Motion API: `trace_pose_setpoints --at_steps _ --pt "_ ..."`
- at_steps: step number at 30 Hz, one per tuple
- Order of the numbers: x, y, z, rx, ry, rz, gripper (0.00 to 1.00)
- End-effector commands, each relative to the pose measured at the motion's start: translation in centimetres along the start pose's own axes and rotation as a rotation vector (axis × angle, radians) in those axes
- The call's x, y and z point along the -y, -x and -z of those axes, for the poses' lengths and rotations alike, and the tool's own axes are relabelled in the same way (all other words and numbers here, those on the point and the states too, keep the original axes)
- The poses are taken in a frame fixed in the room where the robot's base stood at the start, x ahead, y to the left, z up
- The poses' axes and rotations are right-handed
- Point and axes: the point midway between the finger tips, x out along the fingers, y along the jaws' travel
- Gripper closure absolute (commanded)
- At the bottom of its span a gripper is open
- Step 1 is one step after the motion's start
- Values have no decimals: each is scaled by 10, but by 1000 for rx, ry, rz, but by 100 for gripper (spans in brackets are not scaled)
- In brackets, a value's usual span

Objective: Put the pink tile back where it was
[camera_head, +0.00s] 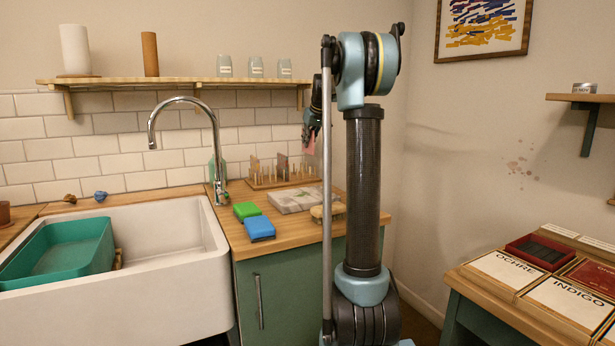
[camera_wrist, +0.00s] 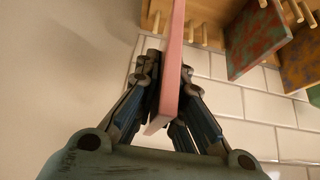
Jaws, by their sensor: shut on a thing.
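The pink tile (camera_wrist: 170,80) stands edge-on between the fingers of my gripper (camera_wrist: 165,100) in the wrist view, and the gripper is shut on it. In the head view the pink tile (camera_head: 310,142) shows small beside my arm, held above the back of the wooden counter. My gripper (camera_head: 311,135) is partly hidden there by my arm. A wooden peg rack (camera_head: 262,184) stands on the counter at the wall, below and to the left of the gripper. It also shows in the wrist view (camera_wrist: 219,10), with patterned tiles (camera_wrist: 258,38) in it.
A green sponge (camera_head: 247,210), a blue sponge (camera_head: 259,228) and a pale marbled slab (camera_head: 292,200) lie on the counter. A tap (camera_head: 216,150) stands left of the rack. A shelf (camera_head: 190,81) with jars hangs above. The sink (camera_head: 190,250) is at left.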

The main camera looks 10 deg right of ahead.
Motion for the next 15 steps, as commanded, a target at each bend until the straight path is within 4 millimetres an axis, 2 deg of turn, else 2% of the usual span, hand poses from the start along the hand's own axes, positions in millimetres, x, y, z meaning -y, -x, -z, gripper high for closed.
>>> trace_pose_setpoints --at_steps 9,15 --pt "-5 -37 -25 0 -4 -3 100" --pt "-7 -49 -33 0 -7 -4 100"
